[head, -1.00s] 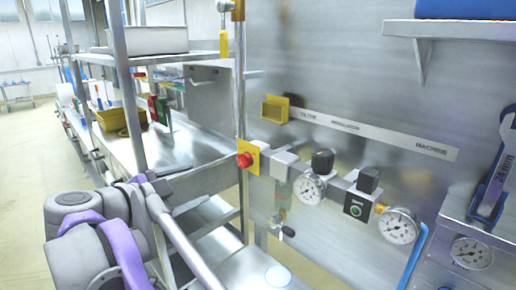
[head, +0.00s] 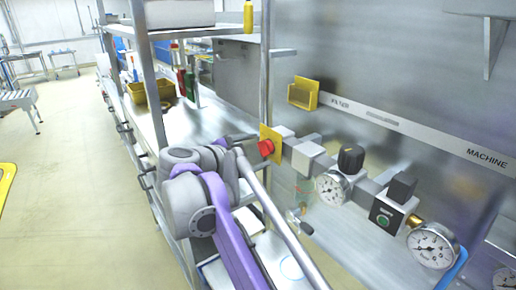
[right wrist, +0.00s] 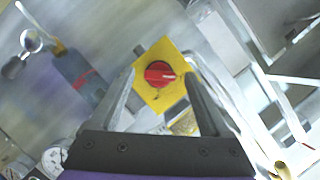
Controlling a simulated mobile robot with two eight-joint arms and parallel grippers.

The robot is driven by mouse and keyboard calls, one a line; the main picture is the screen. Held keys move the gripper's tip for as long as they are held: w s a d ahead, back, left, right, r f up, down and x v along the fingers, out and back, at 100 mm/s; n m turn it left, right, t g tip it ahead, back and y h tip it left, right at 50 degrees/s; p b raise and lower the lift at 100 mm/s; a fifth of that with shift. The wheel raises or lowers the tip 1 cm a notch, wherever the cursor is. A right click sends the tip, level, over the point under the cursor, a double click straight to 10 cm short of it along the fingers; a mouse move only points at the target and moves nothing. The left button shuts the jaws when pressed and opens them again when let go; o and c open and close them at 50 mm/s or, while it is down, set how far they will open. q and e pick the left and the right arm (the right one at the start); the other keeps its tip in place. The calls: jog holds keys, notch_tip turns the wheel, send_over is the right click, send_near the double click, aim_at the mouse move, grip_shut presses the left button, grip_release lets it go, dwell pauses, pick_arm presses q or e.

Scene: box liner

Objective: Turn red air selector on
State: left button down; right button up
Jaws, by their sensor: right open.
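The red air selector (head: 265,147) is a round red knob on a yellow square plate (head: 275,136), at the left end of the air line on the steel wall. In the right wrist view, the red knob (right wrist: 159,74) is centred ahead of my right gripper (right wrist: 160,82). Its two fingers are open on either side of the knob, with nothing held. In the head view, my right gripper (head: 240,140) is just left of the knob, partly hidden by its arm. Whether the fingertips touch the plate cannot be told. My left gripper is not in view.
Gauges (head: 333,188) and a black regulator knob (head: 350,158) continue the line to the right. A yellow holder (head: 303,93) is on the wall above. A steel shelf rack (head: 150,75) stands to the left.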

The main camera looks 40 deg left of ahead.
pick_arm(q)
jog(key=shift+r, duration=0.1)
pick_arm(e)
jog(key=shift+w+f, duration=0.15)
jog(key=shift+w, duration=0.4)
grip_shut()
